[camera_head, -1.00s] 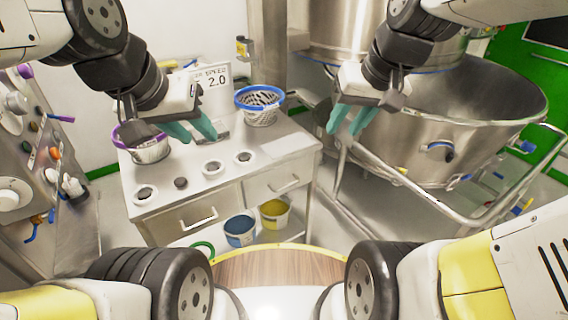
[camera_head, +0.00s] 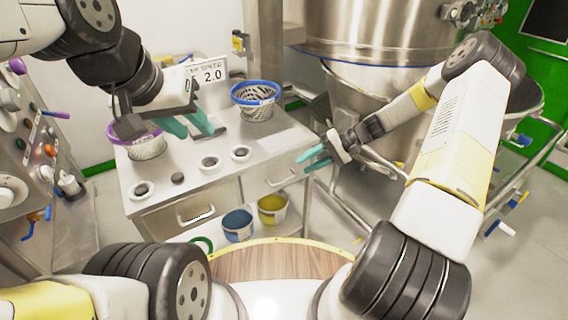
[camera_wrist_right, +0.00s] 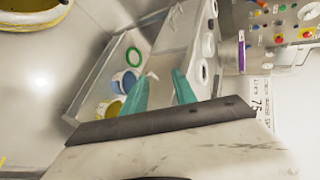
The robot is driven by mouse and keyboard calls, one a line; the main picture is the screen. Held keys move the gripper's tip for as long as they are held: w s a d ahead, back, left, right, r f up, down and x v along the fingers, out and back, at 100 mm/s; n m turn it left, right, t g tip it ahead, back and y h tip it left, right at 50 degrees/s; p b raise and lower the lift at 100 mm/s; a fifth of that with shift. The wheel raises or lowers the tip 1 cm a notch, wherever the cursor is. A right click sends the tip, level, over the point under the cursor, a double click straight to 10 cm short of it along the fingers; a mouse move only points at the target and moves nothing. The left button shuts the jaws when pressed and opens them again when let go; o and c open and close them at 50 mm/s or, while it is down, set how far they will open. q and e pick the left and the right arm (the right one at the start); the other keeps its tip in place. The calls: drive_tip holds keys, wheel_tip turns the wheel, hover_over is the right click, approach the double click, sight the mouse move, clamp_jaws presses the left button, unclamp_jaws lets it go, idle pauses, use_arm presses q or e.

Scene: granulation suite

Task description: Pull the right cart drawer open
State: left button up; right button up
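The steel cart (camera_head: 165,216) stands ahead with two front drawers. The right cart drawer (camera_head: 268,178) looks closed, and its bar handle (camera_head: 281,180) faces me. The left drawer handle (camera_head: 196,216) is to its left. My right gripper (camera_head: 313,158) is beside the cart's right front corner, a little above and right of the right drawer handle, and apart from it. In the right wrist view its teal fingers (camera_wrist_right: 158,86) are spread with nothing between them; the handle's outline is unclear there. My left gripper (camera_head: 188,126) is open and empty above the cart's top.
A purple-rimmed basket (camera_head: 146,146) and a blue-rimmed basket (camera_head: 257,106) stand on the cart top, near a speed display (camera_head: 207,78). Blue (camera_head: 238,226) and yellow (camera_head: 272,208) buckets sit on the lower shelf. A large steel vessel (camera_head: 375,85) is behind my right arm.

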sight(286, 179)
drive_tip(key=w+f+m+t+y, duration=0.3)
drive_tip(key=f+m+t+y, duration=0.1)
drive_tip(key=f, duration=0.7)
drive_tip(key=shift+w+x, duration=0.15)
drive_tip(key=shift+x, duration=1.7)
drive_tip(key=shift+w+x, duration=0.15)
drive_tip(key=shift+x, duration=1.7)
drive_tip(key=shift+d+f, duration=0.1)
drive_tip(key=shift+f, duration=0.05)
clamp_jaws()
